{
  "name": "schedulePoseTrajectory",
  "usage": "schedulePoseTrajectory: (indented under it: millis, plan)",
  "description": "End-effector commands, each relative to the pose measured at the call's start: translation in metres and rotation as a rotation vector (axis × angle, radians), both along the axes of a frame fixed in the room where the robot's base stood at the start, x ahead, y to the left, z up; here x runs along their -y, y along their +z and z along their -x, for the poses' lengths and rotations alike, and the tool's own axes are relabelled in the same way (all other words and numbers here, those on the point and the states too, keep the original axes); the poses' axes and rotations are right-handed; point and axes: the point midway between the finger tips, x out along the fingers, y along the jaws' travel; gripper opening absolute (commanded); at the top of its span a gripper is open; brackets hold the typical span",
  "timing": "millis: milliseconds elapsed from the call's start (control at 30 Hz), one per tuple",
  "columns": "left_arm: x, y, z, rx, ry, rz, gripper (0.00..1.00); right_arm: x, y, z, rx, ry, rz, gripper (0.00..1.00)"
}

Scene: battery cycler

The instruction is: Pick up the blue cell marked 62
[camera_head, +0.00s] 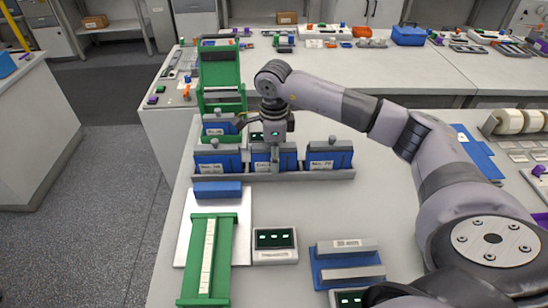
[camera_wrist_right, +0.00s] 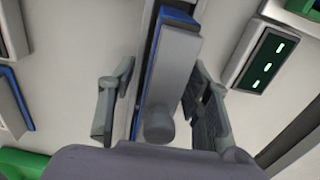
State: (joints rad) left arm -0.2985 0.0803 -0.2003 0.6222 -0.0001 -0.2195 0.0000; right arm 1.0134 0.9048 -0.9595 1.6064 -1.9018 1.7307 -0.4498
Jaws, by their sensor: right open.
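Three blue cells with grey tops stand upright in a row in a grey rack (camera_head: 200,178): a left cell (camera_head: 214,161), a middle cell (camera_head: 262,160) and a right cell (camera_head: 328,161). Another blue cell (camera_head: 219,129) stands behind the left one. Their labels are too small to read surely, so I cannot tell which is 62. My right gripper (camera_head: 274,158) points down at the middle cell and partly hides it. In the right wrist view the open fingers (camera_wrist_right: 160,98) stand either side of a grey-topped blue cell (camera_wrist_right: 174,68), with visible gaps. My left gripper is out of view.
A green stand (camera_head: 220,70) rises behind the cells. A green fixture (camera_head: 220,270) with a pale strip lies in front, beside a small display box (camera_head: 274,246) and a blue-and-grey block (camera_head: 346,264). Bare table lies right of the rack.

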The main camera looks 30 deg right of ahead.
Motion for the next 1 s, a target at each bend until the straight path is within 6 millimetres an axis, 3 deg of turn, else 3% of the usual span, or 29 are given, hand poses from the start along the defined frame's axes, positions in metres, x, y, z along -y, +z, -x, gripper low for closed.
schedulePoseTrajectory:
  millis: [333,1000]
  plan:
    - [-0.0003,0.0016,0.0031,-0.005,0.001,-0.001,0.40,-0.0004,-0.0103,-0.0001,0.001,0.001,0.001,0.45]
    - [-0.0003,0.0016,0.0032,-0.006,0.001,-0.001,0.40,-0.0003,-0.0097,-0.0002,0.001,0.000,0.000,0.00]
